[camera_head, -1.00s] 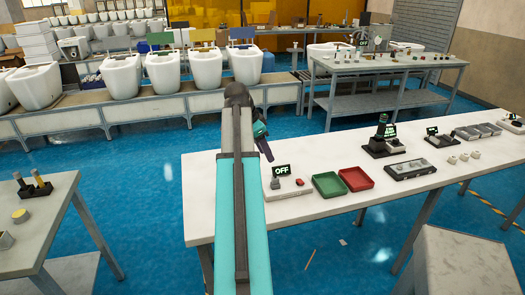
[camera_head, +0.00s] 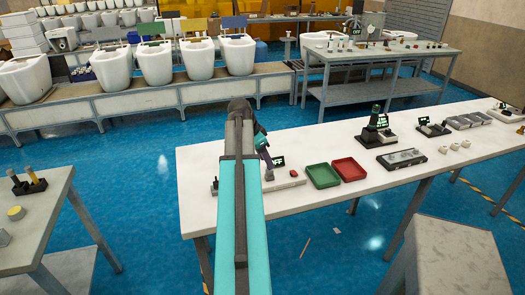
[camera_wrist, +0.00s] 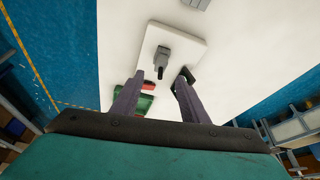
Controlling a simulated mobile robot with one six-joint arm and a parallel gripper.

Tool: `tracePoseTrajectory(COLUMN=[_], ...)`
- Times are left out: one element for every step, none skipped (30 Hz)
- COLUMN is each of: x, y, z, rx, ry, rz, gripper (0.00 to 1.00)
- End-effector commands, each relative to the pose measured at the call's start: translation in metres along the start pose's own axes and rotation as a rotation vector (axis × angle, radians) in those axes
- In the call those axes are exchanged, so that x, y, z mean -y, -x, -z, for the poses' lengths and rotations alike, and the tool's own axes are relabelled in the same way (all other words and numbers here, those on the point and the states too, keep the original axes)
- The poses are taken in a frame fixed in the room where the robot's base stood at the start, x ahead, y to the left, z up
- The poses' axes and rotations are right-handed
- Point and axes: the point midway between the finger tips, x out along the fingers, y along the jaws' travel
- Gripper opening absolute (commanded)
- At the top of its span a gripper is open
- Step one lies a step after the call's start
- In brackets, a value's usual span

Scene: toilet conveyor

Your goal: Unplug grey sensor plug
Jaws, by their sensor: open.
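The grey sensor plug (camera_wrist: 163,57) stands on a pale base plate (camera_wrist: 188,38) in the wrist view, with a dark part facing me. My gripper (camera_wrist: 157,84) is open and empty. Its two dark fingers point toward the plate, and the plug shows in the gap, beyond the tips. I cannot tell the exact distance. In the head view my gripper (camera_head: 266,158) is beside a small dark display with green-white letters (camera_head: 279,161) on the white table. My arm hides part of this station; a small grey piece (camera_head: 215,184) shows left of the arm.
A green tray (camera_head: 323,176) and a red tray (camera_head: 349,170) lie right of the station. Further right on the white table (camera_head: 330,202) are more small devices. A grey block (camera_head: 455,258) stands in front of it.

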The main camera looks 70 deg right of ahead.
Motion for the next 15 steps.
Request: tracePoseTrajectory(x=[0.0,0.0,0.0,0.0,0.0,0.0,0.0,-0.001,0.0,0.0,0.0,0.0,0.0,0.0,0.0], y=[-0.004,-0.008,-0.012,-0.015,-0.018,-0.022,-0.025,-0.028,-0.032,-0.035,-0.037,-0.041,-0.043,-0.045,-0.048], z=[0.001,0.0,0.0,0.0,0.0,0.001,0.0,0.0,0.0,0.001,0.001,0.0,0.0,0.0,0.0], rx=[0.0,0.0,0.001,0.001,0.001,0.0,0.001,0.001,0.001,0.0,0.0,0.0,0.0,0.001,0.0], ry=[0.0,0.0,0.0,0.0,0.0,0.0,0.0,0.0,0.0,0.0,0.0,0.0,0.0,0.0,0.0], rz=[-0.001,-0.001,-0.002,-0.002,-0.001,-0.001,-0.001,-0.002,-0.002,-0.001,0.0,-0.001,-0.001,-0.001,-0.001], gripper=[0.4,0.4,0.4,0.4,0.4,0.4,0.4,0.4,0.4,0.4,0.4,0.4,0.4,0.4,0.4])
